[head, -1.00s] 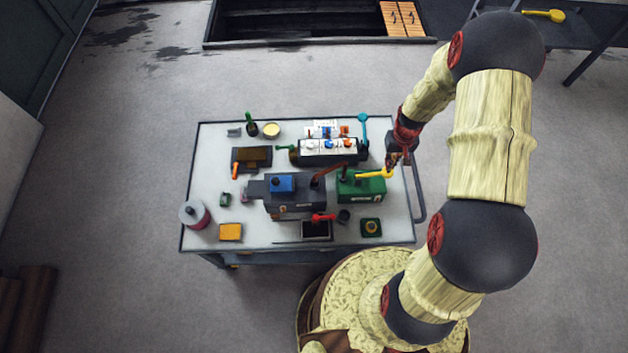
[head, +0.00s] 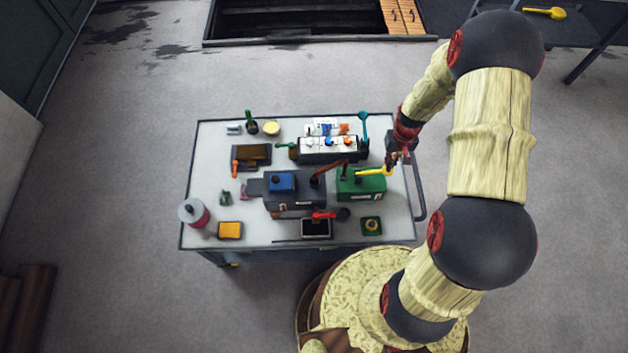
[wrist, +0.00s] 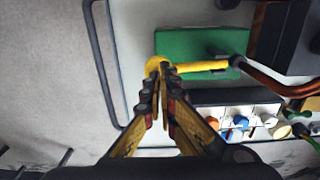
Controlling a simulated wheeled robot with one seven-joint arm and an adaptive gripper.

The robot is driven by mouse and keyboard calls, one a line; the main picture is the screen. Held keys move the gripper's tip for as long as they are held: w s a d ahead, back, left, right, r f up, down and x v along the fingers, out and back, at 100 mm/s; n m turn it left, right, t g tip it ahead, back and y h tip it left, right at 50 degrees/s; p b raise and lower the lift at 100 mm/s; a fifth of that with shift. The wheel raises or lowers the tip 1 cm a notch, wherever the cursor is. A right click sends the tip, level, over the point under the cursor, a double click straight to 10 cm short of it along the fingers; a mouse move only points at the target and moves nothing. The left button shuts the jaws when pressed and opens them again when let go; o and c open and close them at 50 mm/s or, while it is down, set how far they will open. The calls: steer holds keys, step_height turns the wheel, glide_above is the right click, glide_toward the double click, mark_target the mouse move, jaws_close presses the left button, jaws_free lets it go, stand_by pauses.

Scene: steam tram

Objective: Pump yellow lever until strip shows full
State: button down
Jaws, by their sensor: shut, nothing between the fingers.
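The yellow lever (head: 372,173) sticks out to the right from the green box (head: 362,188) on the cart's right side. In the wrist view the yellow lever (wrist: 200,67) lies across the green box (wrist: 178,46), its rounded knob at the fingertips. My gripper (head: 391,165) is shut and empty at the knob end of the lever. In the wrist view my gripper (wrist: 161,72) has its fingertips together, over or against the knob; I cannot tell whether they touch. A small pale strip shows on the green box's front, too small to read.
Left of the green box stands a dark machine (head: 297,195) with a brown-red lever. Behind it is a white-topped block (head: 328,146) with coloured knobs and a cyan lever (head: 363,124). The cart's rail (head: 418,190) runs along the right side.

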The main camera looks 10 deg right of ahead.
steer(key=shift+f+b, duration=1.3)
steer(key=shift+f, duration=0.9)
steer(key=shift+r+p, duration=1.8)
steer(key=shift+r, duration=0.85)
step_height(320, 180, up, 6)
steer(key=p, duration=0.4)
steer(key=s+a+g, duration=0.1)
steer(key=s, duration=0.4)
steer(key=s+a+r+t+b, duration=0.1)
steer(key=s+a+r, duration=0.3)
steer(key=r, duration=0.7)
steer(key=s+a+r+t+b, duration=0.2)
steer(key=s+a+r, duration=0.3)
steer(key=r, duration=0.7)
steer(key=s+a+r+n+t+b, duration=0.1)
steer(key=s+a+r+t+b, duration=0.1)
steer(key=r, duration=1)
steer(key=shift+s+a+r+t, duration=0.15)
steer(key=shift+s+a+t, duration=0.65)
steer(key=shift+s+a, duration=0.4)
